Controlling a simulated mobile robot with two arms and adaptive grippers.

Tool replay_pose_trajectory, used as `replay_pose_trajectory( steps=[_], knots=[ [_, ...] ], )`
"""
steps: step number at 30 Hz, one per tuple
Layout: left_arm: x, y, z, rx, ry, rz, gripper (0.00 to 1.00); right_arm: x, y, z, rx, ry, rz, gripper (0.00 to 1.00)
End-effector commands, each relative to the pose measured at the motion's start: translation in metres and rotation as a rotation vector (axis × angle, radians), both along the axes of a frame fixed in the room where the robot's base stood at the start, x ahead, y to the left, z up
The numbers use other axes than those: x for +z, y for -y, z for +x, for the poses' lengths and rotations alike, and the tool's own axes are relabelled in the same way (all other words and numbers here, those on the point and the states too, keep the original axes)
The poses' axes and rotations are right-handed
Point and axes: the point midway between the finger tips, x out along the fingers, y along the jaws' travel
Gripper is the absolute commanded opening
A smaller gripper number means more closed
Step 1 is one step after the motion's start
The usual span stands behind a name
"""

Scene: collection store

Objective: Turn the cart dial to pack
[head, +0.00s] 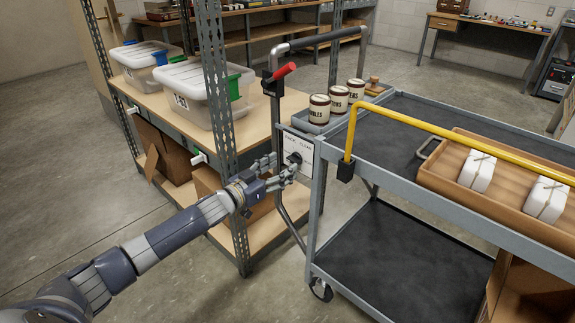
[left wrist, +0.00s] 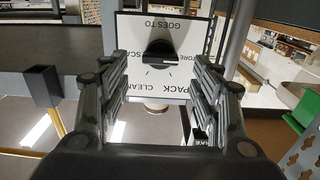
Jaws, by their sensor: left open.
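The cart dial (head: 294,158) is a dark knob on a white label plate (head: 303,146) at the near left end of the grey cart. In the left wrist view the black knob (left wrist: 160,53) sits on the white plate (left wrist: 135,30), whose lettering is upside down. PACK and CLEAN are legible below the knob, and GOES TO above it. My left gripper (head: 281,171) is open in front of the plate. In the left wrist view its fingers (left wrist: 159,72) stand left and right of the knob with gaps. Contact cannot be seen. My right gripper is not in view.
The cart (head: 390,182) carries several labelled tins (head: 319,109), a wooden tray (head: 450,193) with white wrapped blocks (head: 477,172), and a yellow rail (head: 440,121). A red-handled lever (head: 284,71) rises behind the dial. A shelf rack (head: 222,115) with plastic bins (head: 190,85) stands close left.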

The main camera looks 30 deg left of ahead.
Motion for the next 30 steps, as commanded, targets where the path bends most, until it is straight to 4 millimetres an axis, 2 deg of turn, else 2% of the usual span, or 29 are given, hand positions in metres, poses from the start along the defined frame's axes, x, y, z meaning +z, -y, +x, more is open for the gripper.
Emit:
replay_pose_trajectory(
  steps=[3, 9, 20, 21, 27, 30],
  knots=[
    [0.000, 0.004, 0.015, 0.001, 0.002, 0.000, 0.58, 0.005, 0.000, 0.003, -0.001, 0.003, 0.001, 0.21],
    [0.000, 0.008, 0.030, 0.001, 0.002, 0.002, 0.58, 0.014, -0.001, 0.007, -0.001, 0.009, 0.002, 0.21],
    [0.000, 0.010, 0.034, 0.000, -0.001, 0.001, 0.58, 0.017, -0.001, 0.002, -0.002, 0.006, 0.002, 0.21],
    [0.000, 0.010, 0.034, 0.000, -0.001, 0.001, 0.56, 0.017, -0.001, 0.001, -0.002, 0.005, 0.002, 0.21],
    [0.000, 0.010, 0.033, 0.000, 0.001, 0.002, 0.14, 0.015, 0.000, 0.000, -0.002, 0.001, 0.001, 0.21],
    [0.000, 0.010, 0.033, 0.000, 0.001, 0.002, 0.14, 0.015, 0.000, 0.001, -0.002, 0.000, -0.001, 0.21]
  ],
)
